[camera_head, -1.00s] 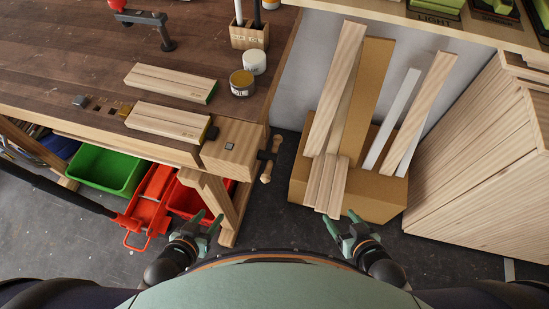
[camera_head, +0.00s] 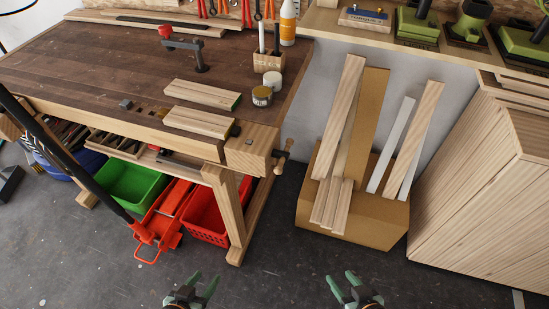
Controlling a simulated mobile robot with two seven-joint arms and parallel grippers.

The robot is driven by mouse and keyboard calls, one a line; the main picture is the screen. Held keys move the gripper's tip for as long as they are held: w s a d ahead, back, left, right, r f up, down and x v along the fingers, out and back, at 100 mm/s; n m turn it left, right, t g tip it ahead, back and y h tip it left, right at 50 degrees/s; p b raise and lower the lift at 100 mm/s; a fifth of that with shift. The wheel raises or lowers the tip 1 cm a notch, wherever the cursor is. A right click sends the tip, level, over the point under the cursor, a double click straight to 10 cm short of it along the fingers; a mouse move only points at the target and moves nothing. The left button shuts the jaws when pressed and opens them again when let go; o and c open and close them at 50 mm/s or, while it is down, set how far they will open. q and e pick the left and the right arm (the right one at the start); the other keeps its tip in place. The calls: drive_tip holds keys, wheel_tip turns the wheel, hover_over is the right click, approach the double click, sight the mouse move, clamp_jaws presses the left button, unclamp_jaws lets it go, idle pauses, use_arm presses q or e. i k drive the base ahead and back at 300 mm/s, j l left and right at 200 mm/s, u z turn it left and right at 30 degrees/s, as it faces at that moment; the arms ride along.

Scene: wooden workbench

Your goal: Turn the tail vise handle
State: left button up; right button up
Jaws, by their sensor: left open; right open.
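The tail vise (camera_head: 252,150) is the pale wooden block at the right end of the workbench (camera_head: 90,62). Its handle (camera_head: 283,157), a wooden bar on a dark screw, sticks out from the block's right side and stands tilted. My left gripper (camera_head: 207,285) is open and empty at the bottom of the view, well below the vise. My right gripper (camera_head: 342,284) is open and empty at the bottom, to the right of the handle and well below it. Neither touches anything.
A cardboard box (camera_head: 355,215) holding boards stands right of the handle, with a wooden cabinet (camera_head: 480,190) beyond. Under the bench are a green bin (camera_head: 132,187), a red basket (camera_head: 208,215) and an orange jack (camera_head: 160,222). Floor (camera_head: 270,255) before the vise is clear.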

sight(284, 156)
drive_tip(key=u, duration=1.4)
drive_tip(key=l+u, duration=0.1)
drive_tip(key=l, duration=0.35)
drive_tip(key=k+l+u, duration=0.1)
drive_tip(key=l, duration=0.3)
drive_tip(key=k+l, duration=0.1)
drive_tip(key=l, duration=0.35)
drive_tip(key=k+l, duration=0.1)
drive_tip(key=l, duration=0.4)
